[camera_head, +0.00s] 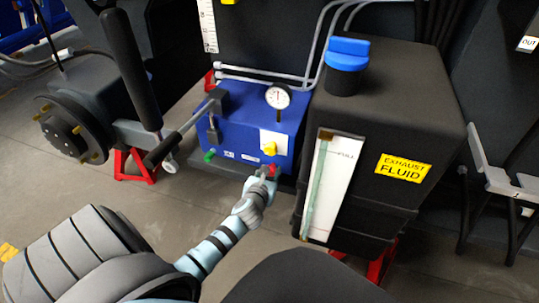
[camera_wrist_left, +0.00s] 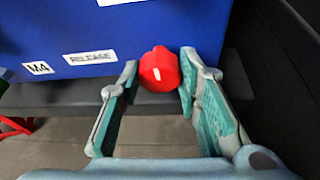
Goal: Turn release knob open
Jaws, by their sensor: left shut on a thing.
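The red release knob (camera_head: 273,169) sits low on the front of a blue box (camera_head: 240,130). It also shows in the left wrist view (camera_wrist_left: 159,70), to the right of a white label reading RELEASE (camera_wrist_left: 90,57). My left gripper (camera_head: 267,173) reaches up to the knob from below. In the wrist view its fingertips (camera_wrist_left: 160,78) stand on either side of the knob and are shut on it. How far the knob is turned cannot be told. My right gripper is not in view.
A yellow knob (camera_head: 270,149), a dial gauge (camera_head: 278,96) and a green knob (camera_head: 209,156) are on the blue box. A black lever (camera_head: 176,135) sticks out at its left. A black exhaust fluid tank (camera_head: 405,120) stands close on the right. Open floor lies in front.

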